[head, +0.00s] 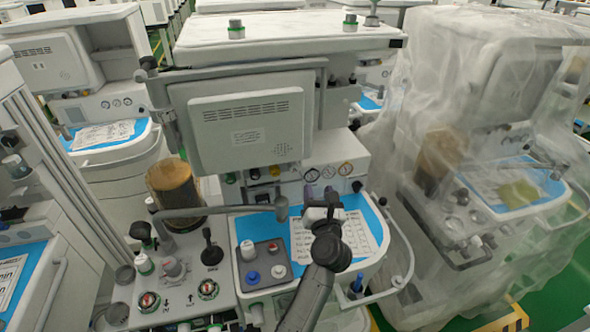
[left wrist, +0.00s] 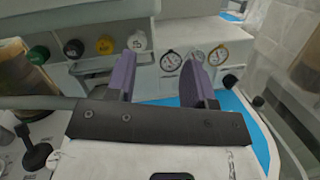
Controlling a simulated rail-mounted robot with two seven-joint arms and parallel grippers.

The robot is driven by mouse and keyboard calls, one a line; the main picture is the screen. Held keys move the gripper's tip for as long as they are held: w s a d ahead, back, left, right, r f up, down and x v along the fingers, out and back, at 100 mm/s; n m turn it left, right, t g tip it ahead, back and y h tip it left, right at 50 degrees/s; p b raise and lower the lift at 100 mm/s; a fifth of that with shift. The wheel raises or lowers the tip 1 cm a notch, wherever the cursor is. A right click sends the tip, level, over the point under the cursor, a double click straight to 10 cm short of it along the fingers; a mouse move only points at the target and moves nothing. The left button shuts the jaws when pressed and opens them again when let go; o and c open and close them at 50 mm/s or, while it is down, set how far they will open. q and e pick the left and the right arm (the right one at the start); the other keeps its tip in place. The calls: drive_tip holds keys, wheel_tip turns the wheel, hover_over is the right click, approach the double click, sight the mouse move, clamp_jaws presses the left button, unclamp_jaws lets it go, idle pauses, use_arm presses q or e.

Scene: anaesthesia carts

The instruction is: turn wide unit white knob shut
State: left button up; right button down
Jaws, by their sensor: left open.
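In the left wrist view a white knob (left wrist: 137,42) sits on the pale front panel, at the right end of a row with yellow, black and green knobs. My left gripper (left wrist: 162,70) is open, with two purple fingers pointing at the panel and nothing between them. The left finger partly overlaps the white knob in the picture; I cannot tell whether they touch. In the head view my left gripper (head: 321,192) is over the blue worktop, in front of the gauges. Another white knob (head: 278,271) is on the grey block left of my arm. My right gripper is out of view.
A grey monitor (head: 245,132) hangs above the panel. A grey bar (head: 215,211) crosses left of my gripper. A brown canister (head: 173,188) stands at the left. A plastic-covered cart (head: 480,150) stands at the right. Gauges (left wrist: 217,55) are on the panel ahead.

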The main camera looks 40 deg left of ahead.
sight(295, 169)
use_arm(q)
drive_tip(key=w+a+n+g, duration=0.1)
drive_tip(key=w+a, duration=0.1)
drive_tip(key=a, duration=0.2)
drive_tip(key=w+a+f+n+g, duration=0.1)
drive_tip(key=w+a, duration=0.1)
drive_tip(key=a, duration=0.2)
drive_tip(key=w+a+f+g+b, duration=0.1)
drive_tip(key=w+a, duration=0.1)
drive_tip(key=a, duration=0.3)
drive_tip(key=shift+f+n+g+y, duration=0.25)
drive_tip(key=shift+n+g+y, duration=0.05)
drive_tip(key=shift+n, duration=0.1)
drive_tip(key=c, duration=0.7)
